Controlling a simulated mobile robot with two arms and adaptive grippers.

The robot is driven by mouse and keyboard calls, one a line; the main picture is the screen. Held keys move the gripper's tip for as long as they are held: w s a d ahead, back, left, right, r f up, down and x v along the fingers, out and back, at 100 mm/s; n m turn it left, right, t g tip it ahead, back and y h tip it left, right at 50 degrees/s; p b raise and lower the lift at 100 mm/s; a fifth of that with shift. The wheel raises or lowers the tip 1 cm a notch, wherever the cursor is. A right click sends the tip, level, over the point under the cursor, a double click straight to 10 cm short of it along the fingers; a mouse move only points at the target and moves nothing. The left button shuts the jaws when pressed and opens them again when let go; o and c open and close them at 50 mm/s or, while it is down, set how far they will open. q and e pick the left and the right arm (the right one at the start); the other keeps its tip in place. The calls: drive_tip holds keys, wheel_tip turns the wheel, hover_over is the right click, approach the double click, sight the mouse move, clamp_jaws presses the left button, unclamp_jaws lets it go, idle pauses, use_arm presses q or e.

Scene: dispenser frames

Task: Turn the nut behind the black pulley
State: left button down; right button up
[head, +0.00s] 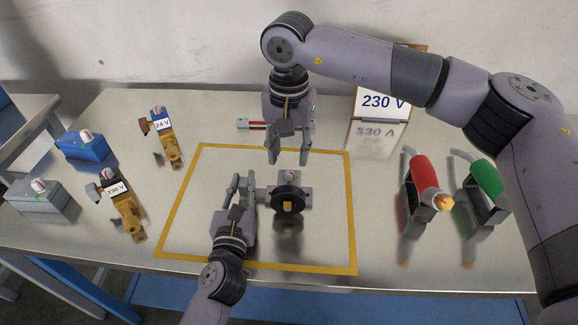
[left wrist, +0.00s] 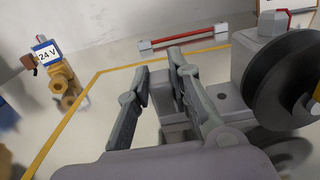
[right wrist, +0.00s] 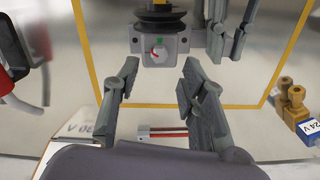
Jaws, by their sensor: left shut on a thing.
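The black pulley (head: 287,203) with a yellow hub sits on the front of a grey block (head: 303,190) inside the yellow outline; it also shows in the left wrist view (left wrist: 290,80) and the right wrist view (right wrist: 160,20). In the left wrist view the fingers (left wrist: 158,68) stand left of the pulley. My right gripper (head: 288,152) hangs behind the block, open and empty; its fingers (right wrist: 158,80) are spread wide.
A red-barred part (head: 258,124) lies at the back. A 230 V sign (head: 383,103) stands back right. Red (head: 424,174) and green (head: 487,178) cylinders are at right. Brass valves (head: 127,210) and blue (head: 83,146) and grey (head: 42,199) boxes are at left.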

sight(289, 172)
drive_tip(key=shift+f, duration=2.5)
drive_tip(key=shift+c, duration=0.6)
clamp_jaws()
